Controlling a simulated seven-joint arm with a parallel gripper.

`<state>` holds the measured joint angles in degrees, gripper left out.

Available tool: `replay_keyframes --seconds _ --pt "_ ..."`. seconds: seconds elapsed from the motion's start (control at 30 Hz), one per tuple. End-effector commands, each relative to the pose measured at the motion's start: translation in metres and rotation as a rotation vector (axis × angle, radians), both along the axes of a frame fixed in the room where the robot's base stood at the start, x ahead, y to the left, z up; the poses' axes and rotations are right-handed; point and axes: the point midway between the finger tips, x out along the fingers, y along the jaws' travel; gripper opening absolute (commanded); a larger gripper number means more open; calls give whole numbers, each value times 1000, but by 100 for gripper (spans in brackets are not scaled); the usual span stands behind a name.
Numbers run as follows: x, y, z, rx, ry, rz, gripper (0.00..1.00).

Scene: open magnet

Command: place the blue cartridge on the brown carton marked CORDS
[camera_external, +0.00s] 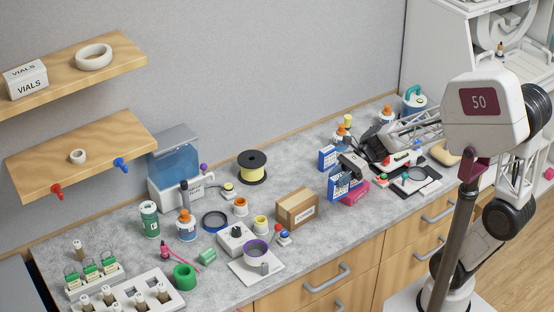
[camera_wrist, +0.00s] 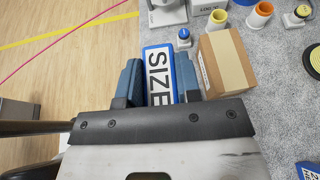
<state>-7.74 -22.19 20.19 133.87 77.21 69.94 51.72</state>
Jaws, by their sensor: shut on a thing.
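The blue cartridge, a box shape with a white label reading SIZE, is between my fingers in the wrist view (camera_wrist: 158,60). It also shows in the external view (camera_external: 338,186). My gripper (camera_wrist: 158,78) is shut on it, one finger on each side; in the external view my gripper (camera_external: 352,163) is above the counter's right part. The brown carton (camera_external: 297,208) stands on the counter left of it; its printed marking is too small to read. In the wrist view the carton (camera_wrist: 226,62) is just right of the fingers, its taped top bare.
A pink box (camera_external: 356,193) is beside the cartridge, and another blue box (camera_external: 327,157) stands behind. A white block with a knob (camera_external: 236,238) and cups (camera_external: 261,223) are left of the carton. The counter's front edge runs close by.

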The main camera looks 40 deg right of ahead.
Motion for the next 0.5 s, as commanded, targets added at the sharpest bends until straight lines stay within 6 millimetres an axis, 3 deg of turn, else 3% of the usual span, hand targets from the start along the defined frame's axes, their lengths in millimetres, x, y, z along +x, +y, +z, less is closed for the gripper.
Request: replay_keyframes --seconds 0.2,0.5 --pt "-20 0 -1 1 0 -8 6" --pt "-24 0 -2 2 2 -9 6"
